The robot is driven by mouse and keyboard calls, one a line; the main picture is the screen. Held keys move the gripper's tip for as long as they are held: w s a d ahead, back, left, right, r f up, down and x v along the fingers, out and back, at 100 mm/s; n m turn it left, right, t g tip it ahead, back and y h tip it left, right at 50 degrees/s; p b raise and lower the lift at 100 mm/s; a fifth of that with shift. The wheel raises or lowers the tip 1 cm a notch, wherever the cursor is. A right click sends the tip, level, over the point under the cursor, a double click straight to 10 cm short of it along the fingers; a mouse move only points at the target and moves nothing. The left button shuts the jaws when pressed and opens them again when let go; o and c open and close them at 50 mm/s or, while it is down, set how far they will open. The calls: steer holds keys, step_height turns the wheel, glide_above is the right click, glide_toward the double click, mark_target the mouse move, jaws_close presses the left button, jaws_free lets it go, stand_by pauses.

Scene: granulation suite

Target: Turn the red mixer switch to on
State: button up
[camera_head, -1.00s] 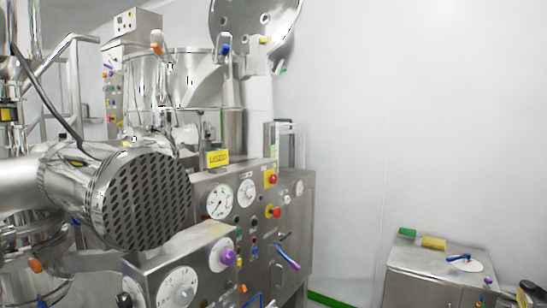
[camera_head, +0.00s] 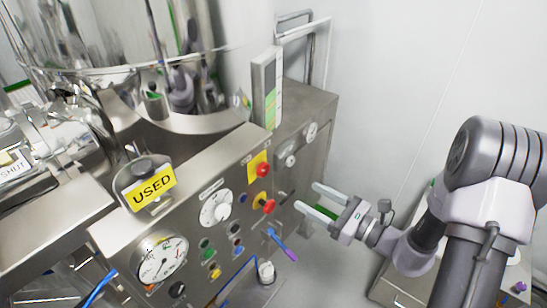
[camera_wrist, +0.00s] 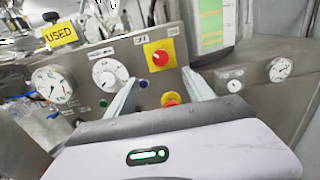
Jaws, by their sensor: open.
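The red switch (camera_head: 262,170) is a red knob on a yellow plate on the steel control panel (camera_head: 225,180). In the wrist view the red switch (camera_wrist: 160,57) sits just above and beyond my fingertips. My gripper (camera_head: 307,196) is open and empty, to the right of the switch in the head view, apart from the panel. In the wrist view my gripper (camera_wrist: 160,77) points at the panel. A second red knob (camera_head: 268,206) on a yellow base sits below the switch. It shows between my fingers in the wrist view (camera_wrist: 170,98), partly hidden by the gripper body.
A white dial (camera_head: 216,208), a gauge (camera_head: 162,260), small coloured buttons and a purple-tipped lever (camera_head: 283,246) share the panel. A yellow USED sign (camera_head: 154,187) stands at its left. A steel vessel (camera_head: 110,30) rises behind. Free space lies right of the panel.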

mark_target(266, 171)
steer(key=p+x, duration=0.2)
steer(key=x, duration=1.1)
steer(key=shift+w+a, duration=0.2)
steer(key=shift+a, duration=0.1)
steer(key=shift+w+a+f+p, duration=0.1)
steer(key=shift+w+a+p, duration=0.2)
steer(key=shift+w, duration=0.2)
steer(key=shift+s, duration=0.1)
steer(key=shift+c, duration=0.9)
jaws_close()
